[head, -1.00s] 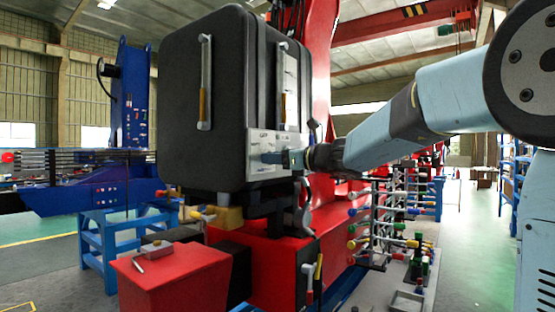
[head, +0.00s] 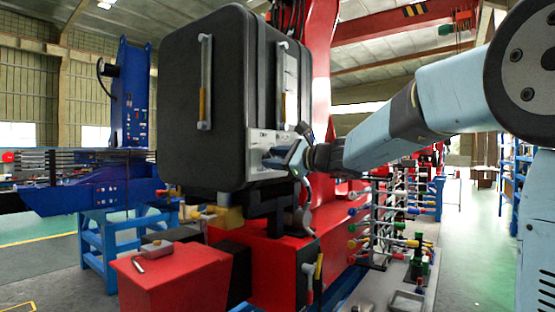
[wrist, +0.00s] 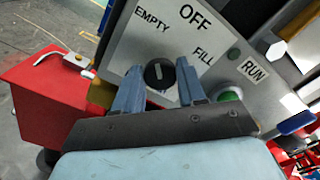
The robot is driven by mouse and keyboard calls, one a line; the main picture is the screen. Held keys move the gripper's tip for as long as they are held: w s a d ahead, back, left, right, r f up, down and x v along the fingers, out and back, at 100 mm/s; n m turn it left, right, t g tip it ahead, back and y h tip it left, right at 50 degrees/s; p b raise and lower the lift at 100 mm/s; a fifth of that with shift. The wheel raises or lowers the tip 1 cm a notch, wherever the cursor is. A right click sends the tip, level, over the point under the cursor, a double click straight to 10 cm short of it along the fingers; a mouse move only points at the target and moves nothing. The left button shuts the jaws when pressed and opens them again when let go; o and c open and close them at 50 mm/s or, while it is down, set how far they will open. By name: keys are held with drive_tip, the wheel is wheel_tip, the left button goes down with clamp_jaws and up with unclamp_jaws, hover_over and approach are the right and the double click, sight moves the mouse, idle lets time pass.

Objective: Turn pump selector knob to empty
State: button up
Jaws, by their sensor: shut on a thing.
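The pump selector knob (wrist: 159,74) is a round black dial with a pale pointer mark, on a light label plate (wrist: 130,52) printed EMPTY, OFF and FILL. The mark lies nearly upright in the wrist view, lined up roughly with EMPTY. My gripper (wrist: 158,72) has one blue finger on each side of the knob and is shut on it. In the head view, my gripper (head: 284,157) reaches in from the right to the panel (head: 262,150) on the black tank (head: 205,100); it hides the knob there.
A green button (wrist: 230,95) sits close to my right finger, below the RUN label (wrist: 253,67). A red box (head: 170,282) with a grey lever stands in front of the tank. A rack of coloured handles (head: 385,225) stands below my arm.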

drive_tip(key=shift+a, duration=0.2)
idle(0.3)
drive_tip(key=o, duration=1)
drive_tip(key=shift+d, duration=0.1)
drive_tip(key=v, duration=1.3)
drive_tip(key=shift+s+d+f, duration=0.1)
drive_tip(key=shift+s+d, duration=0.15)
drive_tip(key=shift+s+n, duration=0.1)
drive_tip(key=shift+n, duration=0.2)
